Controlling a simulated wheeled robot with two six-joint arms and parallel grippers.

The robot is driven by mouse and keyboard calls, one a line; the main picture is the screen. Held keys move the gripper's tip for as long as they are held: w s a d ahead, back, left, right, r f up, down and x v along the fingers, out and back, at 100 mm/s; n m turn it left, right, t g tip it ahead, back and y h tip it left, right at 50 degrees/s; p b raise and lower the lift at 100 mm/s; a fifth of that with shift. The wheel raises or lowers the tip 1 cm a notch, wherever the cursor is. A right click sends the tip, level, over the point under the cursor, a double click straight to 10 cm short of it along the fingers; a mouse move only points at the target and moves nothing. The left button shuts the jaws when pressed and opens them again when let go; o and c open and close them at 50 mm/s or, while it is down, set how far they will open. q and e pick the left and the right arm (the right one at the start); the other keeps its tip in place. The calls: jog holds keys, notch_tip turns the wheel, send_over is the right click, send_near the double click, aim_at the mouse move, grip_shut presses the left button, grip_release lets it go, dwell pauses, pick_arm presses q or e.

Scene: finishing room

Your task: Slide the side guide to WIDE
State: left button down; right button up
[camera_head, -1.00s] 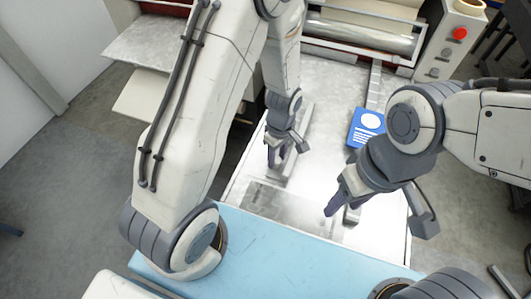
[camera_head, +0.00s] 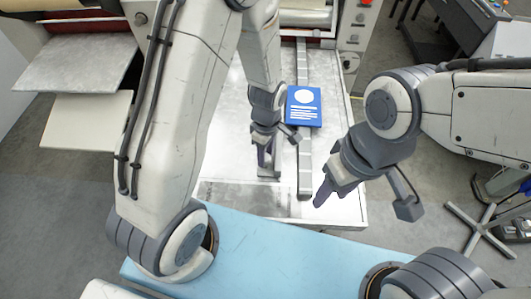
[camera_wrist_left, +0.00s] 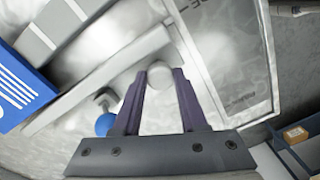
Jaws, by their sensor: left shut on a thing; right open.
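The side guide (camera_head: 276,164) is a light metal bar on the pale metal bed, mostly hidden behind my left gripper in the head view. In the left wrist view the guide (camera_wrist_left: 95,82) runs diagonally beside the fingertips. My left gripper (camera_head: 267,153) is shut on a round, pale knob (camera_wrist_left: 160,78) at the guide; its dark fingers lie on either side of the knob. My right gripper (camera_head: 363,205) is open and empty, above the bed's front right. I cannot read any WIDE mark.
A blue card (camera_head: 304,106) lies close to the right of the guide, across a grey segmented strip (camera_head: 304,172). A small blue knob (camera_wrist_left: 105,124) is beside the left finger in the wrist view. A light blue surface (camera_head: 280,258) is in front.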

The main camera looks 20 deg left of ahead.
pick_arm(q)
jog(key=shift+c, duration=2.2)
grip_release()
jog(key=shift+r, duration=0.1)
notch_tip(320, 180, up, 10)
jog(key=b, duration=0.2)
jog(key=shift+w+r, duration=0.15)
jog(key=shift+w, duration=0.1)
